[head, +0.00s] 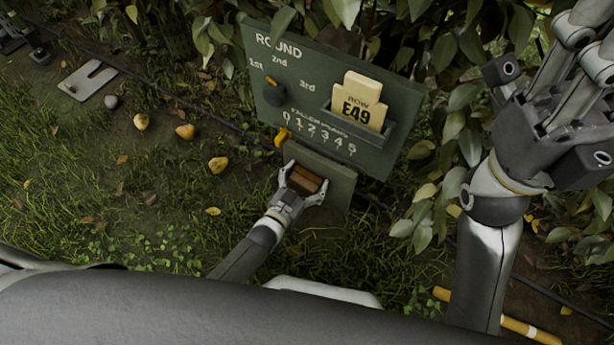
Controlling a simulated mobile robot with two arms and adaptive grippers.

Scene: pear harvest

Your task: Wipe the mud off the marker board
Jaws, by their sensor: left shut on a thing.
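The marker board (305,100) is a dark green panel tilted in the middle of the head view. It carries the words ROUND, 1st, 2nd, 3rd and a row of numbers. No clear mud patch can be made out on its face. My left gripper (303,187) is at the ledge (338,177) below the board, shut on a brown block (304,179). Whether the block touches the ledge cannot be told. My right gripper (580,50) is raised at the upper right, clear of the board; its fingertips are cut off or unclear.
A cream ROW E49 card (363,103) stands in a holder on the board. A dark peg (273,93) and a yellow-orange piece (281,137) are at its left. Several pears (218,165) lie on grass at left. Leafy branches (462,100) crowd the right.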

